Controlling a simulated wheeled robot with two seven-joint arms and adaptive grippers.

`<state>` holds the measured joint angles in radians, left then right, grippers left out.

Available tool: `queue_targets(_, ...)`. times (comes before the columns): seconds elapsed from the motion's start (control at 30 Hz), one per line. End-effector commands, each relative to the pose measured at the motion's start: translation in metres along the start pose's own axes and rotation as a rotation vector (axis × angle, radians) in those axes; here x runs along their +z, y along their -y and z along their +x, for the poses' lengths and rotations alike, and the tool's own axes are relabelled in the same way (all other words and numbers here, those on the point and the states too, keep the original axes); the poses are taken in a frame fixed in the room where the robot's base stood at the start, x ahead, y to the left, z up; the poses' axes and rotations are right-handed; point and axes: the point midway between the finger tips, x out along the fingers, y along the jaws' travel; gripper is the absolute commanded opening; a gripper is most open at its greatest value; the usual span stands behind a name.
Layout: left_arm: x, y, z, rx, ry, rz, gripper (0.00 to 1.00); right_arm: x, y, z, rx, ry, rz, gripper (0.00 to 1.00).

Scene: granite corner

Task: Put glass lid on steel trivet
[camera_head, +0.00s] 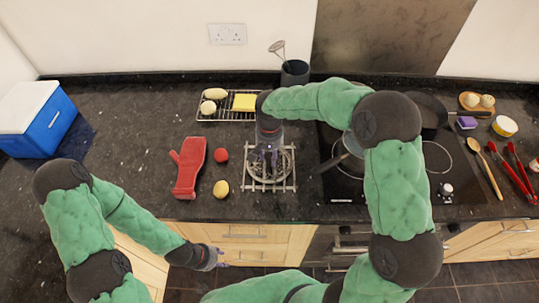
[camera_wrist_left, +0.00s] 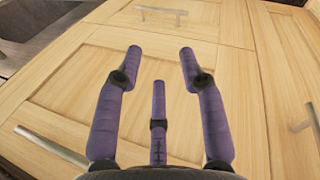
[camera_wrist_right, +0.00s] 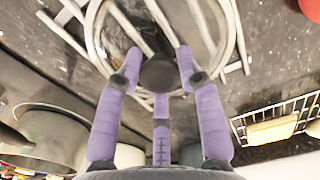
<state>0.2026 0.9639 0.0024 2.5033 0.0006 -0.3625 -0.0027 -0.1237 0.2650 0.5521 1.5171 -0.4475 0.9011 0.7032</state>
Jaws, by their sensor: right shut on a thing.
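The steel trivet (camera_head: 268,188) lies on the dark counter, left of the hob, and its bars also show in the right wrist view (camera_wrist_right: 62,35). The round clear glass lid (camera_head: 287,166) is over the trivet, with its rim and dark knob (camera_wrist_right: 160,74) in the right wrist view. My right gripper (camera_head: 270,152) points down at the lid and is shut on the knob. Whether the lid touches the trivet bars I cannot tell. My left gripper (camera_head: 218,257) is empty and open, low in front of the wooden cupboard; its fingers (camera_wrist_left: 160,65) stand apart.
A wire rack (camera_head: 222,116) with food and a utensil pot (camera_head: 295,72) stand behind. The black hob (camera_head: 455,165) with pans is to the right.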

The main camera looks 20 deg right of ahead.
Motion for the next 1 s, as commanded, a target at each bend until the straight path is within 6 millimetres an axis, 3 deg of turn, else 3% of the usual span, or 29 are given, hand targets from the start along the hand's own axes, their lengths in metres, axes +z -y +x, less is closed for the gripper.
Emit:
queue_targets(0.13,0.000,0.001,0.002,0.000,0.000,0.000,0.40,0.000,0.000,0.003,0.000,0.000,0.000,0.00)
queue_targets(0.17,0.000,0.001,0.002,0.000,0.000,0.000,0.40,0.000,0.000,0.003,0.000,0.001,0.000,0.43)
queue_targets(0.23,0.000,0.001,0.002,0.000,0.000,0.000,0.40,0.000,0.000,0.003,0.000,0.001,0.000,0.61)
queue_targets(0.67,0.000,-0.001,-0.001,0.000,0.000,0.000,0.40,0.000,0.000,-0.003,0.000,-0.001,0.000,0.61)
queue_targets(1.0,0.001,-0.005,-0.013,0.000,0.000,0.000,0.40,-0.001,0.001,-0.064,-0.001,-0.003,-0.001,0.61)
